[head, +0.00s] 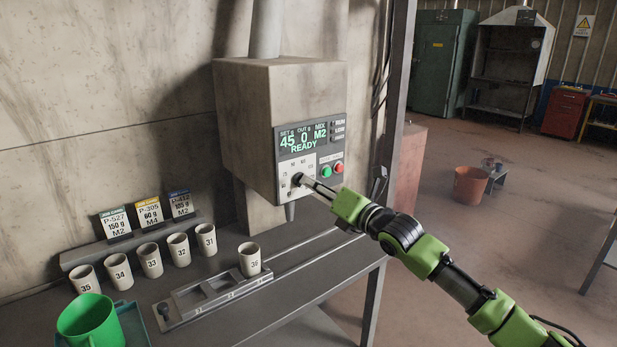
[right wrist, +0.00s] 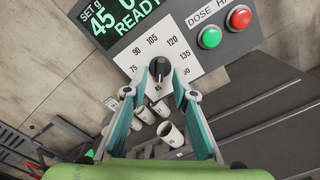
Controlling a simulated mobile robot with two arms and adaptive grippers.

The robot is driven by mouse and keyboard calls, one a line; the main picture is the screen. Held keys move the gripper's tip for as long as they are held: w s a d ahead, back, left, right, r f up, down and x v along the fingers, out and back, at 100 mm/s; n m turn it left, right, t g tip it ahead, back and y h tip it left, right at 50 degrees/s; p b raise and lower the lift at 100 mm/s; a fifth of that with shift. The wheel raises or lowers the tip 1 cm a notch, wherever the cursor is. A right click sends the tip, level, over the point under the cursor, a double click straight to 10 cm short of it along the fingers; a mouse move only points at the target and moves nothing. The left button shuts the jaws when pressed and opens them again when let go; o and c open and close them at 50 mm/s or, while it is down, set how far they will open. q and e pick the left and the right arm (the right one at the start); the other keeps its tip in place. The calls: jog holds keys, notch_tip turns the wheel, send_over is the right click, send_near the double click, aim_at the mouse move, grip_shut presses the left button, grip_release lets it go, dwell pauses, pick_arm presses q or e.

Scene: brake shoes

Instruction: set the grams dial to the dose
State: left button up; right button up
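The grams dial is a small black knob (right wrist: 160,68) on a white scale plate (right wrist: 133,58) of the dispenser (head: 240,110). Numbers such as 75, 90, 105, 120 and 135 ring it. The dispenser's display (head: 303,138) reads SET 45 g, OUT 0 g, M2, READY. My right gripper (head: 308,183) is at the dial; in the right wrist view its teal fingers (right wrist: 160,82) stand on either side of the knob, with gaps visible, so it looks open. I cannot tell exactly where the knob points. My left gripper is not in view.
Green and red buttons (head: 332,169) sit beside the dial.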

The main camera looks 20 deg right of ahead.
jog(key=x, duration=0.3)
grip_shut()
jog(key=shift+d+m+p, duration=0.1)
jog(key=shift+m+p, duration=0.2)
